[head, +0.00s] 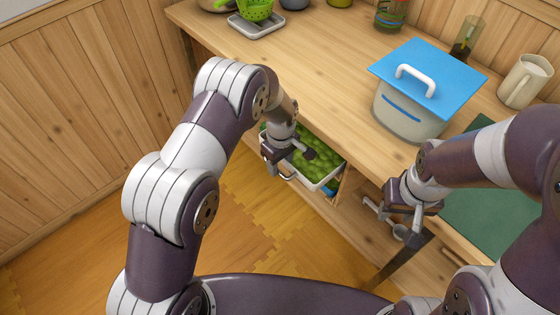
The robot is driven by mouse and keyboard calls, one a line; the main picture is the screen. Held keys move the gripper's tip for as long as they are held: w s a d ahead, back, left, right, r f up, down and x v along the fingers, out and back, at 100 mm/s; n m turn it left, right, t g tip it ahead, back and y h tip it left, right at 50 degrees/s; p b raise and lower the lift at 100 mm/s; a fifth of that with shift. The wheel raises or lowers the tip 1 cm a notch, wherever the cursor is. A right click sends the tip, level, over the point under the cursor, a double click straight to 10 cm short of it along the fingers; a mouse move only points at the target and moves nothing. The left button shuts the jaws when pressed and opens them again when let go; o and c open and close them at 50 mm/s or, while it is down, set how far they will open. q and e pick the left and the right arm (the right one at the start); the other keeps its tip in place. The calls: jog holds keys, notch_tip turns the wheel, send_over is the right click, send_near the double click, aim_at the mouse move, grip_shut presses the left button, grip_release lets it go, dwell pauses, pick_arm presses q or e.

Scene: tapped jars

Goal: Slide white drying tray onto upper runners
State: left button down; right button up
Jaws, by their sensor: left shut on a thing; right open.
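The white drying tray (327,180) is filled with green pieces and sits at the cabinet opening below the counter's front edge, partly outside it. My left gripper (287,171) is at the tray's front side, shut on what looks like its grey handle. The gripper hides part of the tray's front and left. The upper runners cannot be made out under the counter. My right gripper (393,220) is open and empty, to the right of the tray, in front of the counter's front edge.
A beige pot with a blue lid (426,80) stands on the wooden counter (300,65). A green mat (480,215) lies at right, partly behind my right arm. The floor at left is clear.

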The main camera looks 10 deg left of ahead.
pick_arm(q)
jog(key=shift+w, duration=0.15)
jog(key=shift+w+d, duration=0.45)
jog(key=shift+f, duration=0.3)
dwell(0.4)
grip_release()
dwell(0.6)
notch_tip(320, 180, up, 7)
jog(key=p, duration=0.5)
dwell(0.5)
